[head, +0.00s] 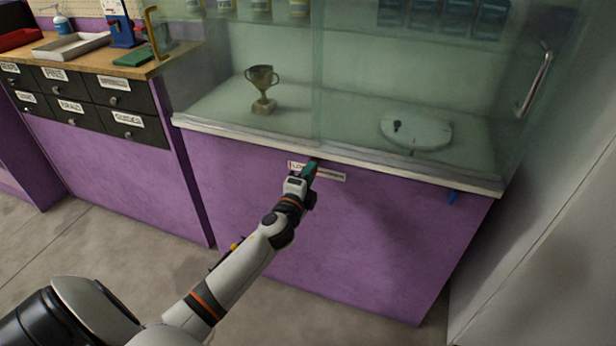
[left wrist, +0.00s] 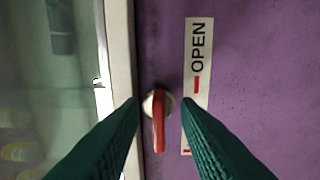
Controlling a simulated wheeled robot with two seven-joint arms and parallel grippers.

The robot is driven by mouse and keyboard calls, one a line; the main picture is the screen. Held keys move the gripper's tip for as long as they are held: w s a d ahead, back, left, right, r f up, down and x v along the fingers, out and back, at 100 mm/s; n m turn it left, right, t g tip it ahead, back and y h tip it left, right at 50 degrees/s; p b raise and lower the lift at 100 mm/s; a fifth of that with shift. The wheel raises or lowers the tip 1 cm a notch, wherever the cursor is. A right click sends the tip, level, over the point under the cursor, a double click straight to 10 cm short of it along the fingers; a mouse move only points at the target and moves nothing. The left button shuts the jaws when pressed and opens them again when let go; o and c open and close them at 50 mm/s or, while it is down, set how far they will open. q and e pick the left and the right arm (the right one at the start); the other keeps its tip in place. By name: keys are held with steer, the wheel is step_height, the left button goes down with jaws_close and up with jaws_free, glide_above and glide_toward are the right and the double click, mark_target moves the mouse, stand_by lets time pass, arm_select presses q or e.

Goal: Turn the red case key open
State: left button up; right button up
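The red case key (left wrist: 158,124) shows in the left wrist view as a slim red bar on a round silver lock (left wrist: 149,104). Its bar runs parallel to the case edge and the white label (left wrist: 197,70). The label reads OPEN beside a red mark. My left gripper (left wrist: 159,106) is open, with one dark green finger on each side of the key and gaps between. In the head view my left gripper (head: 312,166) is at the purple case front, just under the ledge, and hides the key and part of the label. My right gripper is not in view.
The glass case above holds a trophy (head: 262,90) and a round white disc (head: 416,130). A drawer counter (head: 110,85) stands left, a pale panel (head: 555,230) right. The floor ahead is clear.

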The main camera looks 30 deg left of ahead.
arm_select(q)
steer(key=v, duration=1.2)
